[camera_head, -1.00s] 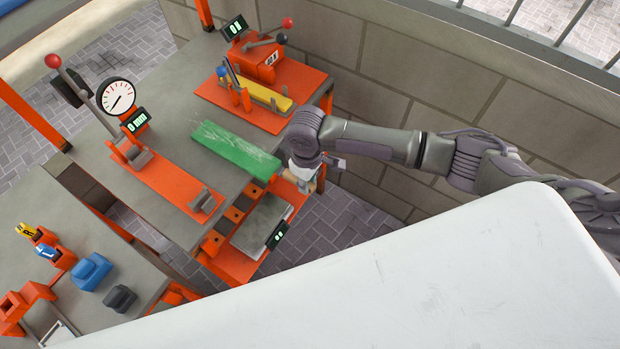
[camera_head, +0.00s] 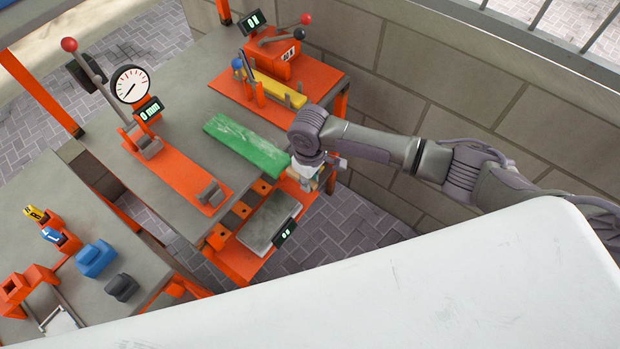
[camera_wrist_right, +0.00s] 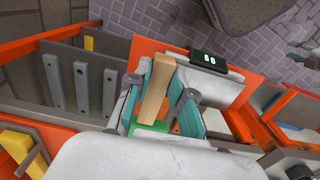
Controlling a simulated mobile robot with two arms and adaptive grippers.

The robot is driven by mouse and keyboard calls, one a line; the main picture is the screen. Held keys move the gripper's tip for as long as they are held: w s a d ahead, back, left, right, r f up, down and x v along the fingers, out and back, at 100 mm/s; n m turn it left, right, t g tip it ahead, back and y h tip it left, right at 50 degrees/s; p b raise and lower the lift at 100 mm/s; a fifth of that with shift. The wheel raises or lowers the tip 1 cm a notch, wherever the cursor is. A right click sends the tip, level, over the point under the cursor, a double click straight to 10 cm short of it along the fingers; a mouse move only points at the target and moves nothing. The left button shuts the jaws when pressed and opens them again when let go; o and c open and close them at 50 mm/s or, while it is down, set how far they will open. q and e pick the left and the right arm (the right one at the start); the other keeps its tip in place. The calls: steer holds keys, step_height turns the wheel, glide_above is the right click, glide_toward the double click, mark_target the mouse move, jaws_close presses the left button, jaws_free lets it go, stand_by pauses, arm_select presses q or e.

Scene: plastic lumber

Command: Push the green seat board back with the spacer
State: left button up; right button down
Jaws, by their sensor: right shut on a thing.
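The green board (camera_head: 246,145) lies flat on the grey table, its near right end beside my right gripper. My right gripper (camera_head: 318,176) is at the table's right edge, partly hidden by its own wrist. In the right wrist view its teal fingers (camera_wrist_right: 160,100) are shut on a tan wooden block, the spacer (camera_wrist_right: 158,88). A bit of the green board (camera_wrist_right: 150,127) shows at the near end of the spacer. Whether they touch is hidden. My left gripper is not in view.
A dial gauge (camera_head: 131,85) with a "0 mm" display stands over an orange plate left of the board. A clamp fixture (camera_head: 272,62) with a yellow board (camera_head: 278,88) is behind. A grey scale plate (camera_head: 268,222) sits in front. Blue and dark blocks lie on the left bench.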

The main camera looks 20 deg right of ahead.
steer(key=shift+w+a+b, duration=0.6)
steer(key=shift+w+a, duration=0.3)
steer(key=shift+w, duration=0.25)
steer(key=shift+w+a+b, duration=0.6)
steer(key=shift+w+a, duration=0.3)
steer(key=shift+w, duration=0.25)
steer(key=shift+w+a+b, duration=0.75)
steer(key=shift+w+b, duration=0.1)
steer(key=shift+w, duration=0.15)
steer(key=shift+w+a+b, duration=0.75)
steer(key=shift+w+b, duration=0.05)
steer(key=shift+w, duration=0.15)
steer(key=shift+s+d+r+p, duration=0.15)
steer(key=shift+s+d+p, duration=0.25)
steer(key=shift+p, duration=0.45)
steer(key=shift+s+d+p, duration=0.55)
steer(key=shift+s+p, duration=0.25)
steer(key=shift+p, duration=0.3)
step_height(320, 180, up, 6)
steer(key=p, duration=0.7)
glide_above(280, 163)
steer(key=s+d, duration=0.1)
steer(key=s, duration=0.1)
steer(key=shift+w, duration=0.15)
